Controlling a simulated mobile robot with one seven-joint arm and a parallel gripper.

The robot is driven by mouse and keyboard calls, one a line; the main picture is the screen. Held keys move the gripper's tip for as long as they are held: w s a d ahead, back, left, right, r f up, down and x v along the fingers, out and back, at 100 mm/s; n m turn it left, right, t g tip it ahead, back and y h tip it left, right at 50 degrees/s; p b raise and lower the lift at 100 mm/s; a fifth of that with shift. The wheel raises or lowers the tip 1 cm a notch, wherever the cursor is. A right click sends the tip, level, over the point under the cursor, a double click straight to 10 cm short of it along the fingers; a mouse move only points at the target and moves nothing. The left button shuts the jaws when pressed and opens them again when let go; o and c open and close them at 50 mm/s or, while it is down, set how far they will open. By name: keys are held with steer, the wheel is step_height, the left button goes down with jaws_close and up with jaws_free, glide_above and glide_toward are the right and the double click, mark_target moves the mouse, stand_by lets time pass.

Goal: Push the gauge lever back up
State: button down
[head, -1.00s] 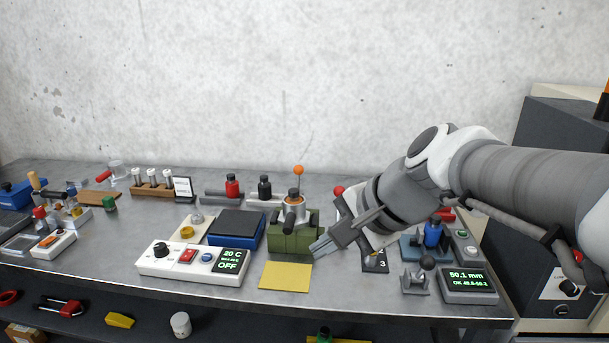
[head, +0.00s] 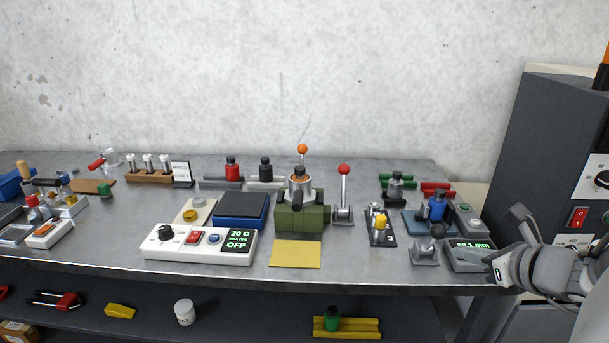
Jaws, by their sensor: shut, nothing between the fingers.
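The gauge readout (head: 460,244) stands at the right front of the bench, its green text reading about "50.1 mm". Just left of it is a short lever with a black ball knob (head: 437,231) on a small grey bracket (head: 425,256). The lever looks low, with its knob close above the bracket. A blue cylindrical part (head: 437,208) stands on a blue-grey base behind it.
An upright red-ball lever (head: 344,188), a tray marked 3 (head: 388,238) and a green vise with an orange-ball lever (head: 302,149) stand left of the gauge. A yellow mat (head: 295,254) and a white control box (head: 200,243) lie further left. A dark cabinet (head: 555,140) rises at right.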

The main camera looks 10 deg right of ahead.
steer(key=s+d+m, duration=0.1)
steer(key=s+d+f+m+h, duration=0.1)
steer(key=s+d+f, duration=0.1)
steer(key=shift+s+d+m+h, duration=0.1)
steer(key=shift+s+m+h, duration=0.25)
steer(key=shift+m+h, duration=0.05)
steer(key=shift+w, duration=0.1)
steer(key=b, duration=0.3)
glide_toward(432, 238)
step_height(432, 238, down, 2)
steer(key=w, duration=0.1)
steer(key=shift+w+d, duration=0.4)
steer(key=shift+w, duration=0.3)
steer(key=shift+r+p, duration=0.15)
steer(key=shift+p, duration=0.4)
